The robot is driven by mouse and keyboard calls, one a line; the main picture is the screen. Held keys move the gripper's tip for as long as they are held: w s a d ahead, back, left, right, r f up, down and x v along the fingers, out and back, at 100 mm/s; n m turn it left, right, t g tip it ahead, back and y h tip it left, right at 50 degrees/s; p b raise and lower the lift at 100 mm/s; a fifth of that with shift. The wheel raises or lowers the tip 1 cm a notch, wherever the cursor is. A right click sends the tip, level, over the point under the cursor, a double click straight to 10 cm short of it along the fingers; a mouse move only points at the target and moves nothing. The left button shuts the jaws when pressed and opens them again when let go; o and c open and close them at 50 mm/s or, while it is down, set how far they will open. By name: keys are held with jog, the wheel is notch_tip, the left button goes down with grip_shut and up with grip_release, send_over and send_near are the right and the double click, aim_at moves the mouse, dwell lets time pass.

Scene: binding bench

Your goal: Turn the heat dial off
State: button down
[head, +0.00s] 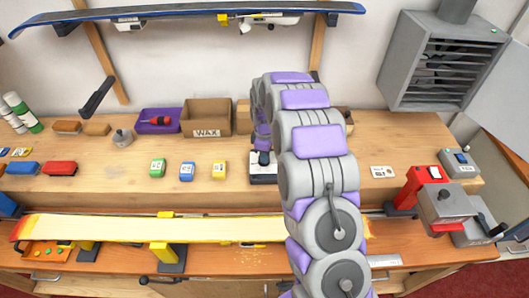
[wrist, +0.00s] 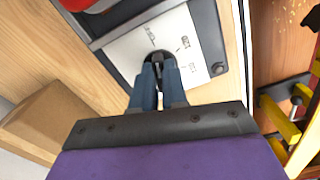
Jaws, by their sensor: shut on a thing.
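The dial's exact angle cannot be told.
A yellow ski (head: 150,229) lies along the bench front. Several small coloured blocks, including a yellow one (head: 219,169), stand left of the unit. A cardboard WAX box (head: 205,116) and purple tray (head: 145,125) are behind. A red-and-grey machine (head: 445,203) stands right.

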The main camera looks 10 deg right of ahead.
jog(key=shift+w+n, duration=0.1)
jog(key=shift+n, duration=0.6)
jog(key=c, duration=1.2)
grip_release()
jog(key=shift+o, duration=0.2)
jog(key=shift+r, duration=0.1)
notch_tip(320, 180, up, 17)
jog(key=p, duration=0.2)
jog(key=shift+r, duration=0.1)
